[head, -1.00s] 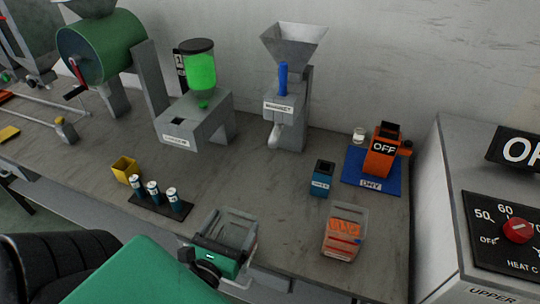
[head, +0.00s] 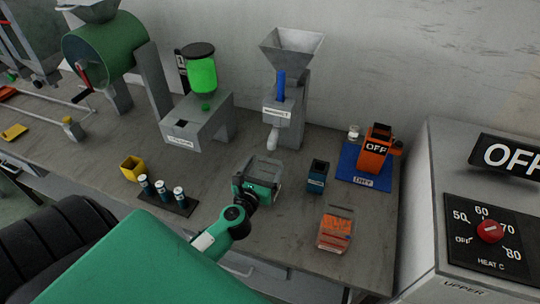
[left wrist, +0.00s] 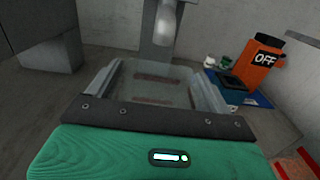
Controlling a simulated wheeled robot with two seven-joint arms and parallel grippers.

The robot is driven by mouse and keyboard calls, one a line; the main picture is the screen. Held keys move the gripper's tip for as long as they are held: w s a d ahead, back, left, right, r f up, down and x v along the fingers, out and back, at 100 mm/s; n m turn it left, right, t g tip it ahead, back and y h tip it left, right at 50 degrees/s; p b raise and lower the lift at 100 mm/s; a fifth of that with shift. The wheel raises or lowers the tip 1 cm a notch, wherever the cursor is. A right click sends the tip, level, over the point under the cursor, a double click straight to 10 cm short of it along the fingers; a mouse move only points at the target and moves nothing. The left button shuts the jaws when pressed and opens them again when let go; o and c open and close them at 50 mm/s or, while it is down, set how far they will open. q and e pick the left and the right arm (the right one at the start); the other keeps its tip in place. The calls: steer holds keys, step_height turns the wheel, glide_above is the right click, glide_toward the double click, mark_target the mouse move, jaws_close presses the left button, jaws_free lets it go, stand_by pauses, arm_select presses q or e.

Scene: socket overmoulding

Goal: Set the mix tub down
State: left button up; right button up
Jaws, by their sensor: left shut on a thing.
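The mix tub (head: 267,169) is a clear, open-topped box with a greyish see-through wall. My left gripper (head: 262,188) is shut on its near side, in the middle of the bench in the head view. In the left wrist view the tub (left wrist: 155,82) is upright in front of the dark jaw bar, with reddish-brown streaks showing through it. The gripper hides its near wall. I cannot tell whether its base touches the bench. My right gripper is not in view.
A clear box of orange pieces (head: 335,228) is nearer the front edge. The grey hopper machine (head: 287,105) stands behind. Several capped cylinders on a dark rack (head: 183,207) are at left.

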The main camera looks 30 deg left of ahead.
mark_target(268, 162)
arm_select(q)
steer(key=shift+x, duration=1.2)
steer(key=x, duration=0.3)
steer(key=shift+w+a+r, duration=0.1)
steer(key=shift+w+a, duration=0.05)
steer(key=shift+w, duration=0.2)
steer(key=shift+f+b, duration=0.75)
steer(key=shift+b, duration=0.05)
steer(key=shift+f, duration=0.2)
steer(key=shift+s+r, duration=0.1)
